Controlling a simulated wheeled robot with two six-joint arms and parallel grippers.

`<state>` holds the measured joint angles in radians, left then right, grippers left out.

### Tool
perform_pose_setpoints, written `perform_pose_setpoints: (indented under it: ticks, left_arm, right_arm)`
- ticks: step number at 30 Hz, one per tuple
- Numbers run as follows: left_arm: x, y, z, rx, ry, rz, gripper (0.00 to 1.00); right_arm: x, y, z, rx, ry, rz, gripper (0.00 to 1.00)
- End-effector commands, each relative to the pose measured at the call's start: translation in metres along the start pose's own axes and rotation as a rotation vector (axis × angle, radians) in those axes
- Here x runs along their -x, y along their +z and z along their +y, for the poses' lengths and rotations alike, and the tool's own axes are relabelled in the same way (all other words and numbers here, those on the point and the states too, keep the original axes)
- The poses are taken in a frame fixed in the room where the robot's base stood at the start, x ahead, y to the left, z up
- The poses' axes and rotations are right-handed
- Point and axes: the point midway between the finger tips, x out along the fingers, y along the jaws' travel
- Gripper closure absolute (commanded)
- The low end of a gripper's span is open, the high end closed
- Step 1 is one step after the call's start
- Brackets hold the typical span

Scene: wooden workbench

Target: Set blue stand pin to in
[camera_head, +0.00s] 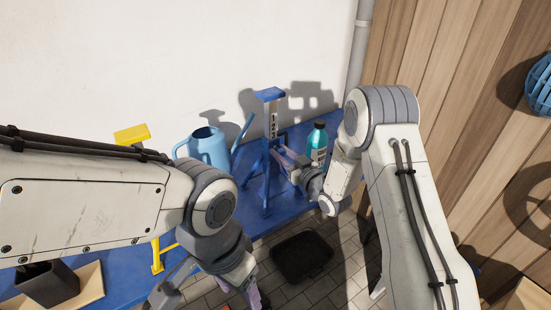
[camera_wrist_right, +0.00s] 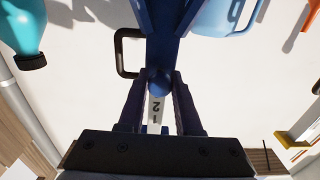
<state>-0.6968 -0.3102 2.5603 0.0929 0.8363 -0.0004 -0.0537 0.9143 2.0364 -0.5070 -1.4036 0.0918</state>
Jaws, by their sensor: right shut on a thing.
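The blue stand (camera_head: 269,95) is upright on the blue bench, with a flat top plate, splayed legs and a white number strip on its post. The blue stand pin (camera_wrist_right: 158,82) shows its round knob in the right wrist view, in front of the strip. My right gripper (camera_head: 284,157) is at the post, shut on the pin's knob, with one finger on each side. The pin's shaft is hidden, so how deep it sits cannot be told. My left gripper (camera_head: 210,293) is low at the bottom edge, its fingers apart and empty.
A light blue watering can (camera_head: 208,148) stands left of the blue stand, and a teal bottle (camera_head: 317,143) with a dark cap stands right. A yellow stand (camera_head: 132,134) is partly behind my left arm. A black container (camera_head: 47,284) is at lower left. A dark mat (camera_head: 301,256) lies on the floor.

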Motion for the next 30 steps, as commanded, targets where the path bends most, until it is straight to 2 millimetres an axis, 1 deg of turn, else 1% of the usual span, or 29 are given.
perform_pose_setpoints:
  ticks: [3,4,6,15,19,23,27,30]
  left_arm:
    - [0.001,0.000,0.000,0.000,0.000,0.000,0.37]
    - [0.001,0.000,0.000,0.000,0.000,0.000,0.37]
    - [0.001,0.000,0.000,0.000,0.000,0.000,0.37]
    - [0.000,0.000,0.000,0.000,0.000,0.000,0.37]
    - [-0.004,0.000,0.000,0.000,0.000,0.000,0.37]
    - [-0.014,0.001,-0.001,0.000,0.000,0.000,0.37]
    - [-0.024,0.001,-0.002,0.000,0.000,0.000,0.37]
    - [-0.029,0.001,-0.002,0.000,0.000,0.000,0.37]
  right_arm:
    - [0.000,-0.001,0.001,0.000,0.004,0.001,1.00]
    - [0.000,-0.001,0.001,0.000,0.004,0.001,0.59]
    - [0.000,-0.001,0.001,0.000,0.004,0.001,0.37]
    - [0.001,0.000,0.001,0.000,0.004,0.000,0.37]
    - [0.010,0.001,0.001,0.000,0.005,0.000,0.37]
    - [0.031,0.003,0.002,-0.002,0.006,0.000,0.37]
    - [0.061,0.003,0.002,-0.001,0.008,-0.001,0.37]
    - [0.079,0.003,0.002,-0.001,0.007,-0.001,0.37]
